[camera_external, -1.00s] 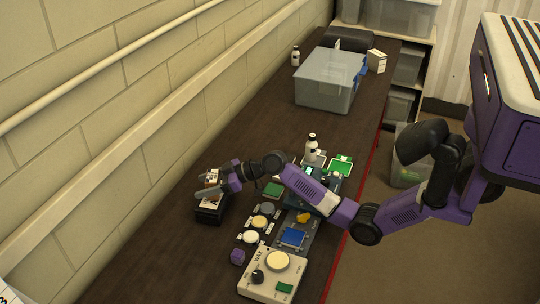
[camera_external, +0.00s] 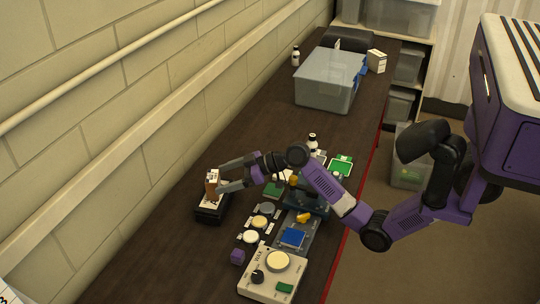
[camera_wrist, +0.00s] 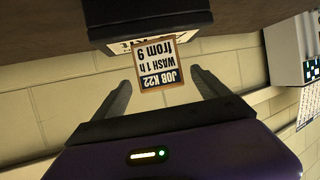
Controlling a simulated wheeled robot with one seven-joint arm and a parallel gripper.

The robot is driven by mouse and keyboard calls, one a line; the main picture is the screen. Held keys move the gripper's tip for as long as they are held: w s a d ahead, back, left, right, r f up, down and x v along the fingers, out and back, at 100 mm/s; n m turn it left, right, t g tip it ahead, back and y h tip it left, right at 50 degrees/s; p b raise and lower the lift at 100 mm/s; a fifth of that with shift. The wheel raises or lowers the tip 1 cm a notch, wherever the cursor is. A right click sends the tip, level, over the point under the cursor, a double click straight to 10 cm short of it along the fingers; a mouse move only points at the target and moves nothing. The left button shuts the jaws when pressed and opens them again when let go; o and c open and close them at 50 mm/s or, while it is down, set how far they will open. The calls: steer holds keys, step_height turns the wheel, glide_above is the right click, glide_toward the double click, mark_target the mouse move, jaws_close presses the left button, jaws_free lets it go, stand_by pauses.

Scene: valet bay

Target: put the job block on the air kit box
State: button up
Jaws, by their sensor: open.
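The job block (camera_external: 212,186) is a small brown block with a white and dark label. It stands upright on the black air kit box (camera_external: 210,213), near the wall side of the bench. In the wrist view the job block (camera_wrist: 166,66) shows upside down, its label reading JOB K22, against the dark air kit box (camera_wrist: 150,20). My gripper (camera_external: 219,174) is open at the block's right side in the external view. In the wrist view its fingers (camera_wrist: 163,88) spread wide, with visible gaps on both sides of the block.
Right of the air kit box lie round pads (camera_external: 259,222), a purple cube (camera_external: 237,257), a beige control box (camera_external: 272,275) and a blue panel (camera_external: 292,237). A clear bin (camera_external: 322,92) stands farther back. The bench between bin and air kit box is mostly clear.

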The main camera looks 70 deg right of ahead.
steer(key=shift+v, duration=2.35)
